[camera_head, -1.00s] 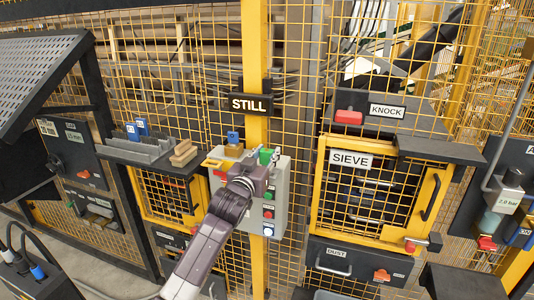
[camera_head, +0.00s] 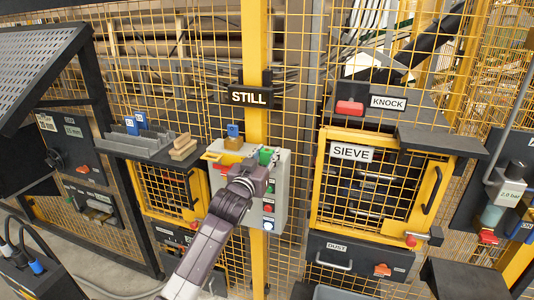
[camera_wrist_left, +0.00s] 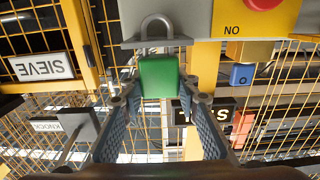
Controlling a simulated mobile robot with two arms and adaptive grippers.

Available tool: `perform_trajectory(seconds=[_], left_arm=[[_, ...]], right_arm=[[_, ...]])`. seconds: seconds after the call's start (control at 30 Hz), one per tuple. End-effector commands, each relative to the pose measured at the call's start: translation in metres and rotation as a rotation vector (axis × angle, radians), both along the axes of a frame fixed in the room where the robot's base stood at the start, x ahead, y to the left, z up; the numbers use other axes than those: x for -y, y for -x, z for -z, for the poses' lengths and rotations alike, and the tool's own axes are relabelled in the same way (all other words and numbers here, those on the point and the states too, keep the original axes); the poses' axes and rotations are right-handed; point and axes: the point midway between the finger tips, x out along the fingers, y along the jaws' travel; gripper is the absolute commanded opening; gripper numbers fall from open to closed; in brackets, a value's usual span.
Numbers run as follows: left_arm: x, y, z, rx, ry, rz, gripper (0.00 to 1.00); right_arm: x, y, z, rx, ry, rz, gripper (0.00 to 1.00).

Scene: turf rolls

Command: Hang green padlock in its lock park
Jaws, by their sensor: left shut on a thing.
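The green padlock (camera_wrist_left: 159,77) sits between the fingers of my left gripper (camera_wrist_left: 160,98), which is shut on it. In the head view the gripper (camera_head: 262,165) is at the top of the grey control box (camera_head: 281,190), and part of the green padlock (camera_head: 266,155) shows above it. In the upside-down wrist view the grey shackle (camera_wrist_left: 157,18) reaches past the edge of a grey ledge (camera_wrist_left: 135,43). I cannot tell whether it is threaded through or in front. No lock park label is readable. My right gripper is out of view.
A blue tag (camera_head: 233,130) on a brass-coloured block stands left of the padlock. A yellow post with a STILL sign (camera_head: 249,97) rises behind. The yellow SIEVE door (camera_head: 351,152) is to the right, and a shelf with grey slots (camera_head: 130,145) to the left.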

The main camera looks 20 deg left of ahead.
Motion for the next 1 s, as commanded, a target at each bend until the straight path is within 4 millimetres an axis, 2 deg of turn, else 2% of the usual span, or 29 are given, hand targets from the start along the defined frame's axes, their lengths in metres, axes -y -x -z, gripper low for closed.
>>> perform_trajectory(seconds=[0.4,0.43,0.6,1.0], left_arm=[[0.0,0.0,0.0109,0.001,0.0,0.0,0.03],[0.0,0.0,0.01,0.001,0.0,0.0,0.31],[0.0,0.0,0.0097,0.001,0.0,0.0,0.49],[-0.0002,0.0061,0.011,-0.001,0.0,0.0,0.49]], right_arm=[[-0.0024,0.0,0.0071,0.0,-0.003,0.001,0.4],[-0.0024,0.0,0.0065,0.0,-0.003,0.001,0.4],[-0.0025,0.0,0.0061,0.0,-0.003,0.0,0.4],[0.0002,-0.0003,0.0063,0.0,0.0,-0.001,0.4]])
